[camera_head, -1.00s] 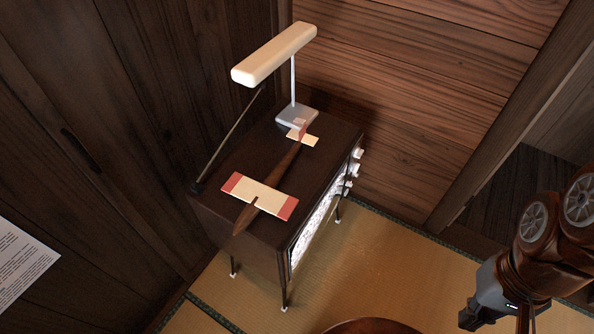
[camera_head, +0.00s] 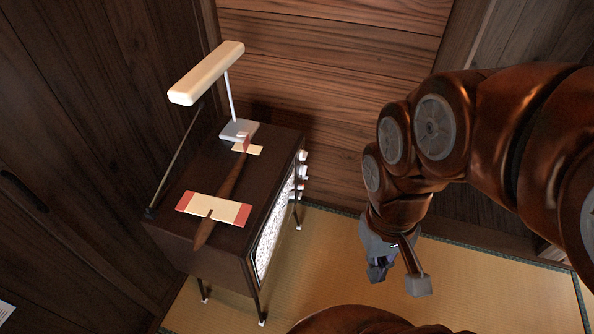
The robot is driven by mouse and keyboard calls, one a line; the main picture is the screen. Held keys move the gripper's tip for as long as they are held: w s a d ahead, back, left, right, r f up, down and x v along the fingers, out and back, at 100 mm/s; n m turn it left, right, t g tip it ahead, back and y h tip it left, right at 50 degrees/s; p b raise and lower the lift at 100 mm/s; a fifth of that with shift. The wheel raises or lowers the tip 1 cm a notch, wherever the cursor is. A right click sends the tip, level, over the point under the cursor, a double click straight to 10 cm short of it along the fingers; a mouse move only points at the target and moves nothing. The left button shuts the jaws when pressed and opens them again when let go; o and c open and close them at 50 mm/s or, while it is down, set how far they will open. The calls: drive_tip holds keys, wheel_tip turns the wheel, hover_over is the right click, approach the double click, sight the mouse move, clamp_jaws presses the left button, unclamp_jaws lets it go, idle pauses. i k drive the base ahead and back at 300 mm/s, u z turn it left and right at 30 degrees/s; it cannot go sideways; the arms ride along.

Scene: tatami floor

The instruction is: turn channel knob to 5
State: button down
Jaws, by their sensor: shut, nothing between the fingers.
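A dark wooden television (camera_head: 175,235) stands on thin legs in the corner, its bright speckled screen (camera_head: 272,232) facing right and seen at a steep slant. Several pale knobs (camera_head: 302,170) stick out in a column at the far end of its front. I cannot tell which one is the channel knob, and no numbers can be read. My gripper (camera_head: 378,272) hangs over the tatami to the right of the television, well apart from the knobs. It points down and is shut and empty.
A model plane (camera_head: 228,190) and a lamp with a cream shade (camera_head: 207,72) stand on the television's top. A thin rod antenna rises at its left. Wooden walls close the corner behind and left. Tatami floor (camera_head: 325,255) is clear between the television and my gripper.

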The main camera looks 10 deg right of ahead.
sight(303, 155)
drive_tip(key=u, duration=0.5)
drive_tip(key=k, duration=1.1)
drive_tip(key=z, duration=0.75)
drive_tip(key=i, duration=1.15)
drive_tip(key=u, duration=0.7)
drive_tip(key=i, duration=0.5)
drive_tip(key=u, duration=0.5)
